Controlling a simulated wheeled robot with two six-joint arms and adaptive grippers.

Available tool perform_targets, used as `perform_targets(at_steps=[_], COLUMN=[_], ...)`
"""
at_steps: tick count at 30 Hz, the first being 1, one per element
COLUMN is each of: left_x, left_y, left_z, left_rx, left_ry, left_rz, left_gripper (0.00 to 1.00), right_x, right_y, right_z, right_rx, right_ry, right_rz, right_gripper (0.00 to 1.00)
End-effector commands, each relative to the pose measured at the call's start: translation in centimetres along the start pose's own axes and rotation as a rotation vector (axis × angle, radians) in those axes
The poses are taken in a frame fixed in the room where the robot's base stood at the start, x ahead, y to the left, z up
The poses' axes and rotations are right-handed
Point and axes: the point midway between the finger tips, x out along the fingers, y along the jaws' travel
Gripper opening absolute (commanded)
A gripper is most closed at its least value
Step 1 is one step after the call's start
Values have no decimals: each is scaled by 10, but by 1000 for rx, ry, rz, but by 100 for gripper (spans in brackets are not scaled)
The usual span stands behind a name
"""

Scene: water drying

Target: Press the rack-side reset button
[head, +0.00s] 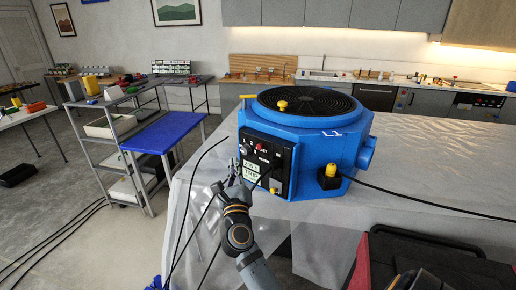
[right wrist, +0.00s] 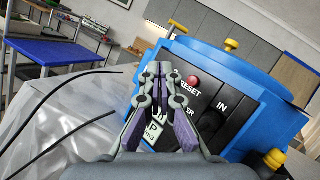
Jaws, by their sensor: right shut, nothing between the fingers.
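A blue drying machine (head: 318,128) with a round black grille on top stands on a plastic-covered table. Its black control panel (head: 266,163) faces front left, toward the rack. The red reset button (right wrist: 194,81) is on the panel, with the word RESET beside it in the right wrist view. My right gripper (head: 234,172) is in front of the panel's left part, its fingers shut and empty. In the right wrist view its fingertips (right wrist: 162,68) appear left of the red button; whether they touch the panel cannot be told.
A grey rack (head: 120,150) and a blue-topped table (head: 163,132) stand at left. Black cables run past the panel and right from the machine's yellow-and-black plug (head: 329,178). A black-and-red case (head: 430,262) sits at front right. The plastic-covered tabletop (head: 440,160) is mostly clear at right.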

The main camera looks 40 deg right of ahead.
Motion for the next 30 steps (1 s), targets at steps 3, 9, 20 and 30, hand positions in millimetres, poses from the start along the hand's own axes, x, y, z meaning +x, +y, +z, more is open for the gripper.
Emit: perform_targets(at_steps=[3,9,20,30], left_x=[-2,-7,-9,-10], left_y=[0,-1,-1,-1], left_z=[0,-1,-2,-2], left_rx=[0,0,0,0], left_ry=[0,1,1,1], left_rz=[0,0,-1,-1], left_gripper=[40,40,40,40], right_x=[5,24,55,61], right_y=[-3,-18,-40,-44], right_z=[-3,-16,-39,-45], right_rx=[-5,-9,-6,-2], right_ry=[-2,-4,-1,0], right_rz=[1,1,0,0], right_gripper=[0,0,0,0])
